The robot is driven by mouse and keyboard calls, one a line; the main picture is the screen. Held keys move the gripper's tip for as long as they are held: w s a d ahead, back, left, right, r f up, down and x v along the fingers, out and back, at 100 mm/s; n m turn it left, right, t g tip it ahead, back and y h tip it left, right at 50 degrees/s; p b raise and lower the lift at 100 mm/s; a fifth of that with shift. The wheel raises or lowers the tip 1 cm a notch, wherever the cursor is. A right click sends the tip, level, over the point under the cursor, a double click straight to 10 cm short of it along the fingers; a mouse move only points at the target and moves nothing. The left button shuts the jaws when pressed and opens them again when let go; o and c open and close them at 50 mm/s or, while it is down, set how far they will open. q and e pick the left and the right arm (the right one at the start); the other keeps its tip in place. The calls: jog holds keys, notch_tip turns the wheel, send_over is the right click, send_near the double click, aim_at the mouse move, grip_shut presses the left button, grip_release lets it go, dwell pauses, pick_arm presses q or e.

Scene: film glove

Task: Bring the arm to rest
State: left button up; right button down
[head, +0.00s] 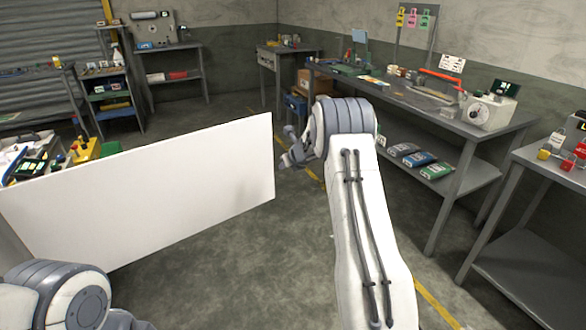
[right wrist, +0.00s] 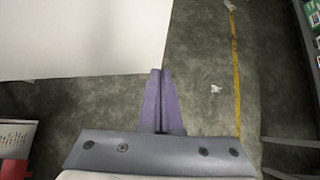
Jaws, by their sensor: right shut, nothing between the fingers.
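My right arm (head: 365,230) reaches forward from the bottom of the head view. Its gripper (head: 290,150) shows small beyond the arm's rounded joint, partly hidden by it, just right of a white panel's edge. In the right wrist view the two purple fingers of the right gripper (right wrist: 160,75) lie together, with nothing between them. They are above the floor, close beside the edge of the white panel in the picture. Part of my left arm (head: 60,298) shows at the lower left; its gripper is not in view.
The large white panel (head: 150,195) stands at the left, with tools and boxes behind it. Another bench (head: 565,165) is nearer at right. The floor (head: 235,275) between is mostly clear.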

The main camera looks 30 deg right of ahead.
jog(key=v, duration=0.5)
jog(key=shift+d, duration=0.35)
